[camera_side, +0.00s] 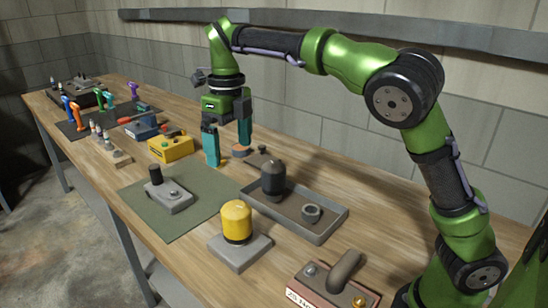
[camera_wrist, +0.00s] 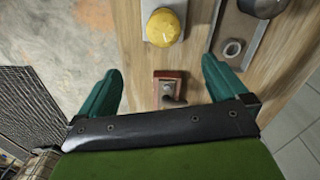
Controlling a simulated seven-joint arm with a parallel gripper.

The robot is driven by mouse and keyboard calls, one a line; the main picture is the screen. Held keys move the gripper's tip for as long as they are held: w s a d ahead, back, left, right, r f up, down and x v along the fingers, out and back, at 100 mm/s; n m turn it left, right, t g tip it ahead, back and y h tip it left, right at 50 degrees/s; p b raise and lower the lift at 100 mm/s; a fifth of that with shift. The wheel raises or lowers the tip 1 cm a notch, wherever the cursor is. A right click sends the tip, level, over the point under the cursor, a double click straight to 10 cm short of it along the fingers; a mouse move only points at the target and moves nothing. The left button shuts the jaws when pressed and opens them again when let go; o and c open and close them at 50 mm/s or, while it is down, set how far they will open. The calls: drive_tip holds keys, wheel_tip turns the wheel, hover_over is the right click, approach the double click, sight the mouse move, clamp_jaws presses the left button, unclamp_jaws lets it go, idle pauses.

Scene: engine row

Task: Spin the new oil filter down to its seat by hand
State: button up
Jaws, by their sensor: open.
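A yellow oil filter (camera_side: 237,218) with a dark lower band stands upright on a grey block (camera_side: 240,252) near the front of the bench. It also shows in the wrist view (camera_wrist: 163,28) at the top. I cannot tell how closely it sits on the block. A black filter (camera_side: 273,176) stands in a grey tray (camera_side: 331,225), with a grey ring (camera_side: 311,212) beside it. My gripper (camera_side: 228,152) has two teal fingers, spread apart with nothing between them. It hangs fingers down, beyond the yellow filter in the side view and clear of it.
A green mat (camera_side: 140,200) holds a grey block with a black post (camera_side: 155,175). A reddish box with a lever (camera_side: 335,280) stands at the front. A yellow box (camera_side: 170,147) and several tools lie further back. A rail (camera_side: 420,58) runs along the wall.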

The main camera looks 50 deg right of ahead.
sight(236, 206)
drive_tip(key=shift+n, duration=0.6)
wheel_tip(236, 206, down, 17)
drive_tip(key=shift+d+f, duration=0.1)
drive_tip(key=c, duration=1.3)
drive_tip(key=o, duration=1.3)
